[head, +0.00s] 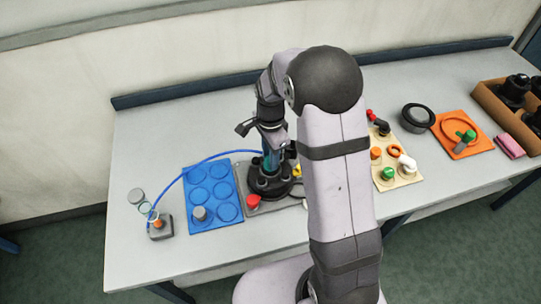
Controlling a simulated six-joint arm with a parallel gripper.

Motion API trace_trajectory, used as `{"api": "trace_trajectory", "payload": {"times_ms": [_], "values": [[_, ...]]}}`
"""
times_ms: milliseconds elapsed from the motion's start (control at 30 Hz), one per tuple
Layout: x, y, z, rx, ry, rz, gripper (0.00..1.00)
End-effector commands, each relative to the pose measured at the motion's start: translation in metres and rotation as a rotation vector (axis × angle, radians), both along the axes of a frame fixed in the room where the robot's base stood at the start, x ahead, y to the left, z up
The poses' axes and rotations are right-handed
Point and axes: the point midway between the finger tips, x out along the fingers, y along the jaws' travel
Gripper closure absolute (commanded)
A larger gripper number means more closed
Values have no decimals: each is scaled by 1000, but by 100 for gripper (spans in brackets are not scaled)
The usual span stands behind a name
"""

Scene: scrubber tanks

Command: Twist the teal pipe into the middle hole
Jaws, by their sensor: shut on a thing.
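The teal pipe (271,160) stands roughly upright over a round black base (270,187) near the middle of the table. My gripper (271,141) is above the base, pointing down, and is shut on the upper part of the pipe. The pipe's lower end meets the top of the base. I cannot tell which hole it is at or how deep it sits. The middle hole is hidden by the pipe and the base's raised parts. My arm covers the area just right of the base.
A red knob (253,202) is close in front of the base. A blue mat (228,214) with round recesses lies left, with a blue hose (185,172) arching over it to a small grey block (160,228). A cream board (406,180) with fittings and an orange mat (480,146) lie right.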

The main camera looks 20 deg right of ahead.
Motion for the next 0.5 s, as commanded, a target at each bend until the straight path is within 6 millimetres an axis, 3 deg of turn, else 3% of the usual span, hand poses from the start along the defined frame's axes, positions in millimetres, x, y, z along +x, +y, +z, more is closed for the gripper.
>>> {"api": "trace_trajectory", "payload": {"times_ms": [267, 300, 367, 500], "values": [[0, 0, 0, 0, -1, 0, 100], [0, 0, 0, 0, -1, 0, 66], [0, 0, 0, 0, -1, 0, 52], [0, 0, 0, 0, 0, 0, 52]]}}
